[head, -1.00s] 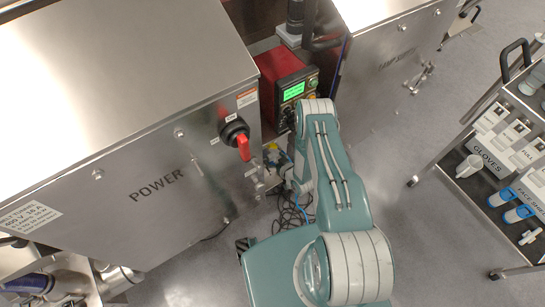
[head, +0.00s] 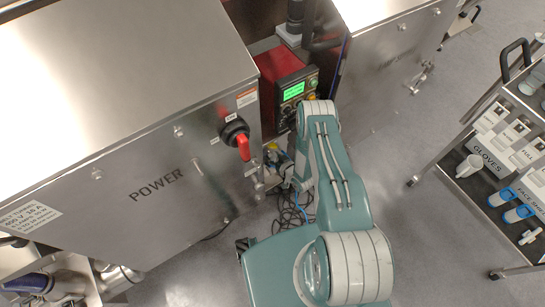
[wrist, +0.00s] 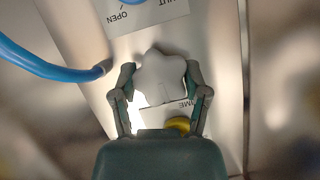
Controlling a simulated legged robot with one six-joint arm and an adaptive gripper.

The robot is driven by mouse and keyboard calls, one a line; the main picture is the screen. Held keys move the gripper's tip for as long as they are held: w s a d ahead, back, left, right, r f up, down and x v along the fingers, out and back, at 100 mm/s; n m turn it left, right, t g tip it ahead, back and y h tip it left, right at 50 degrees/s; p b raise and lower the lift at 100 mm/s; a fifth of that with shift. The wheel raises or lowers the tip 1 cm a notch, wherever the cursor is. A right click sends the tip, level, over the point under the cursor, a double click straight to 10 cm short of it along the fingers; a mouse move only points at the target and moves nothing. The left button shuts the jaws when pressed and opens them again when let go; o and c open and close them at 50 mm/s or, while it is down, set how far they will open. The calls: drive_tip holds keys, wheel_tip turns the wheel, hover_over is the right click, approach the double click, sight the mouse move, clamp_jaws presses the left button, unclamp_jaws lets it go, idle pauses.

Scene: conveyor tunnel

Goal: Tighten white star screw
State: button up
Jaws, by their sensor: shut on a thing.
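The white star screw (wrist: 160,75) is a star-shaped knob on a pale metal panel (wrist: 85,30) in the wrist view. My gripper (wrist: 160,82) has one finger on each side of the knob and is shut on it. In the head view my gripper is small and mostly hidden by my arm, low beside the right edge of the POWER cabinet (head: 120,215). The star screw cannot be made out in the head view.
A blue cable (wrist: 50,70) enters the panel left of the knob. Printed labels lie around it. A red device with a green screen (head: 293,91) stands between the cabinets. Loose cables (head: 292,212) lie on the floor. A cart (head: 500,160) stands at the right.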

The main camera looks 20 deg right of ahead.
drive_tip(key=shift+m, duration=0.4)
drive_tip(key=shift+w, duration=0.1)
drive_tip(key=o, duration=1.2)
drive_tip(key=shift+c, duration=0.2)
drive_tip(key=v, duration=1.2)
drive_tip(key=shift+d, duration=0.2)
drive_tip(key=shift+f, duration=0.15)
